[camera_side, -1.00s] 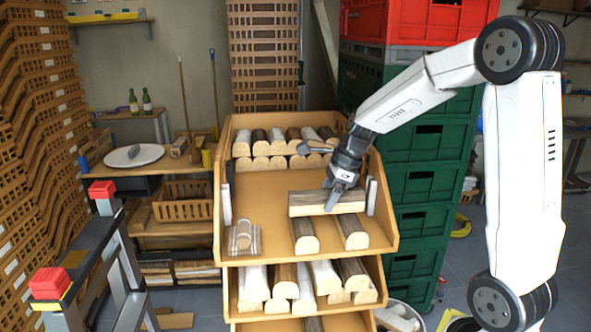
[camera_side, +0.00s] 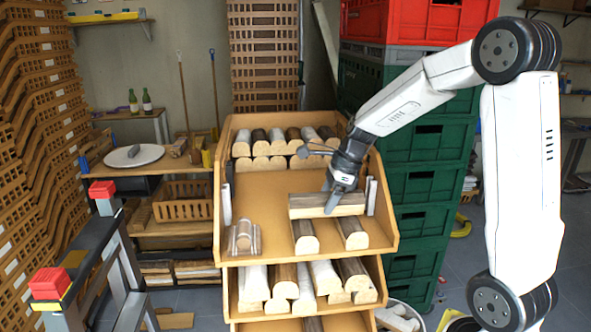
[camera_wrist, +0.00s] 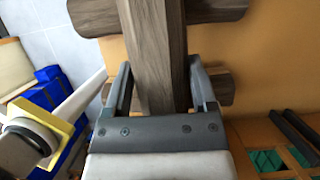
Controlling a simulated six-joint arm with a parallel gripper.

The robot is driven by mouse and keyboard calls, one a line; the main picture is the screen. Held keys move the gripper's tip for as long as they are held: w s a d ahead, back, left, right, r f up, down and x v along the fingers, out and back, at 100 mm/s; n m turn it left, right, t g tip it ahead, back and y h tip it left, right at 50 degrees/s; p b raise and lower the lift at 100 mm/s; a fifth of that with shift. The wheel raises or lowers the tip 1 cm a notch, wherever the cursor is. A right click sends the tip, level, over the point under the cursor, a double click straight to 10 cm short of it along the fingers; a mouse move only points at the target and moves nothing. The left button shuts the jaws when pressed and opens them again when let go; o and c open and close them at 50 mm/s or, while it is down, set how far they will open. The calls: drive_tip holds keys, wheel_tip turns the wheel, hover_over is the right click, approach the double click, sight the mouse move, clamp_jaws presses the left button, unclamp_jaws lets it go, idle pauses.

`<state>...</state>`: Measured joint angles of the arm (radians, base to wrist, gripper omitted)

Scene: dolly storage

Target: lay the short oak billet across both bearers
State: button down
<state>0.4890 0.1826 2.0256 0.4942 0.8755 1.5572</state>
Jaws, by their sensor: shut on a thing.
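The short oak billet (camera_side: 312,204) lies crosswise over the two bearers on the upper shelf, roughly level. The left bearer (camera_side: 305,240) and right bearer (camera_side: 352,235) point toward the front edge, side by side with a gap between. My gripper (camera_side: 339,198) is shut on the billet from above, right of its middle. In the wrist view the billet (camera_wrist: 153,50) runs between my fingers (camera_wrist: 160,97), with one bearer (camera_wrist: 95,14) and the other bearer (camera_wrist: 218,82) passing under it. Whether the billet bears fully on both cannot be told.
The wooden shelf (camera_side: 268,190) has low side walls. Several billets (camera_side: 262,163) line its back. A clear arched piece (camera_side: 243,238) stands at its front left. Pale upright posts (camera_side: 371,196) flank the work. Green crates (camera_side: 421,185) stack close on the right.

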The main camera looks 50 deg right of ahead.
drive_tip(key=shift+f, duration=0.15)
unclamp_jaws()
drive_tip(key=shift+v, duration=1.45)
drive_tip(key=shift+v, duration=3.95)
